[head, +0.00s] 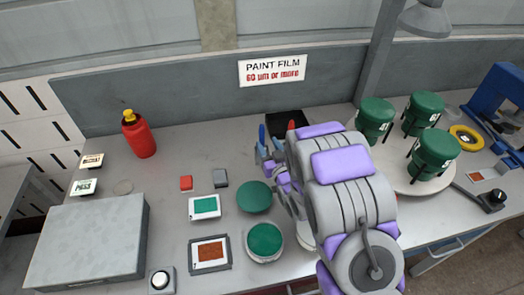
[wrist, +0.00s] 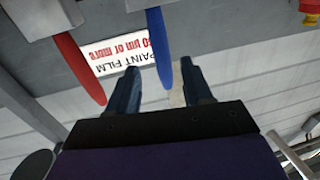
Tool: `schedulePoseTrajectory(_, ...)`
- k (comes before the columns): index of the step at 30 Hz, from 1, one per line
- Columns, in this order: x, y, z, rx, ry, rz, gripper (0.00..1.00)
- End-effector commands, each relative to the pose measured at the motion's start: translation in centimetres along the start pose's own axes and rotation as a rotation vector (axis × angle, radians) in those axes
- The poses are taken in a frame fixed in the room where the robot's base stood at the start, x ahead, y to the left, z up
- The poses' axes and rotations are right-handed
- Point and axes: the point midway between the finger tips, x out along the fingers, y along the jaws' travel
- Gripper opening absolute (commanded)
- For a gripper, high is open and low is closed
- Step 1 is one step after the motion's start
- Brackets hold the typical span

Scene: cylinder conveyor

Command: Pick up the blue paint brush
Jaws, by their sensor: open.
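The blue paint brush (head: 262,134) shows its handle near the black holder at the back of the bench. In the wrist view, which is upside down, the blue handle (wrist: 159,45) reaches between the two dark fingers of my gripper (wrist: 163,82). The fingers are open, with a gap on both sides of the handle. The red brush (wrist: 78,60) is outside the fingers, at the left of the wrist view. It also shows in the head view (head: 291,125), partly hidden. My arm hides much of the gripper and the brushes' lower parts in the head view.
The black holder (head: 288,116) stands by the back wall. A red bottle (head: 139,136) is at the back left. Green-topped cans (head: 436,150) stand on a round turntable at the right. Green discs and sample plates (head: 210,252) lie in front.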

Motion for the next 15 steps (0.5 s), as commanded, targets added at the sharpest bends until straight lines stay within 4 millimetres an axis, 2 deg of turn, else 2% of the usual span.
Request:
schedulePoseTrajectory(8,1.0,-0.2,-0.1,-0.001,0.003,0.001,0.50)
schedulePoseTrajectory(15,4.0,-0.3,-0.5,-0.001,0.005,0.000,0.50)
